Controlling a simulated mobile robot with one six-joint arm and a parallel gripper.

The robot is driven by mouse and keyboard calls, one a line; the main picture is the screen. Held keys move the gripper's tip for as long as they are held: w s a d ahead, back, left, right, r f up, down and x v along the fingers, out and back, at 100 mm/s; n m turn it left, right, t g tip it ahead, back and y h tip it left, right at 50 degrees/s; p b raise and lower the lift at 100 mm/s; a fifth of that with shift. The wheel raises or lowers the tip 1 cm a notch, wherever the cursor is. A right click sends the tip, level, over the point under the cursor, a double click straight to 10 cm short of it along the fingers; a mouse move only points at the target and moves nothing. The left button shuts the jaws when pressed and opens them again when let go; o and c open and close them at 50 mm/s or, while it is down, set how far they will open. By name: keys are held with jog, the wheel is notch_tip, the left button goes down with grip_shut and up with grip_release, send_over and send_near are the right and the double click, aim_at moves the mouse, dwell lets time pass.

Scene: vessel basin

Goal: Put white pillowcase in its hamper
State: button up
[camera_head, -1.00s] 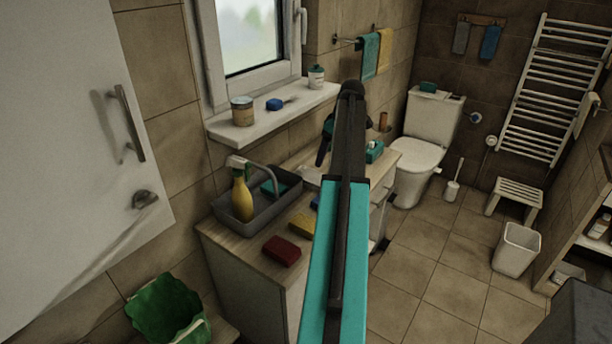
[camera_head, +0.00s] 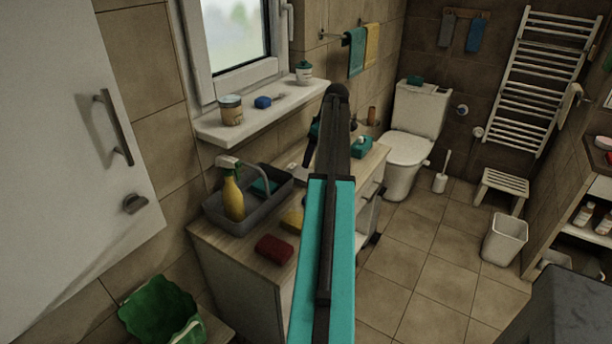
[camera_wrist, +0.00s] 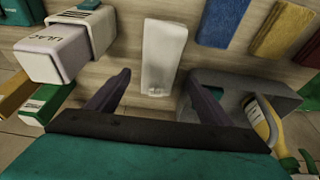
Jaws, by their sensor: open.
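No white pillowcase can be made out for certain. A pale white oblong thing (camera_wrist: 163,57) lies on the wooden counter in the wrist view, between and beyond my fingers; I cannot tell whether it is cloth. My gripper (camera_wrist: 160,77) is open, with nothing between its fingertips that I can see held. In the head view my arm hides much of the counter behind it. No hamper is clearly identifiable. A green crumpled container (camera_head: 160,312) stands at lower left, and a white bin (camera_head: 505,240) stands on the floor at right.
The counter (camera_head: 225,245) holds a grey caddy (camera_head: 212,214) with a yellow spray bottle (camera_head: 233,198), a red block (camera_head: 273,249) and a yellow block (camera_head: 293,221). A white box marked LILAC (camera_wrist: 55,60) is left of my fingers. The tiled floor (camera_head: 430,270) has free room.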

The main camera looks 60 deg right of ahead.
aim_at(306, 172)
jog(key=shift+p+x, duration=0.45)
jog(key=shift+x, duration=2.05)
jog(key=shift+w+f+p, duration=0.45)
jog(key=shift+f+p, duration=0.1)
jog(key=shift+f, duration=0.1)
jog(key=shift+p+x, duration=0.6)
jog(key=shift+x, duration=1.25)
jog(key=shift+w, duration=0.1)
jog(key=c, duration=1.1)
jog(key=shift+r, duration=0.15)
jog(key=shift+r+b, duration=1.45)
jog(key=shift+r, duration=3.45)
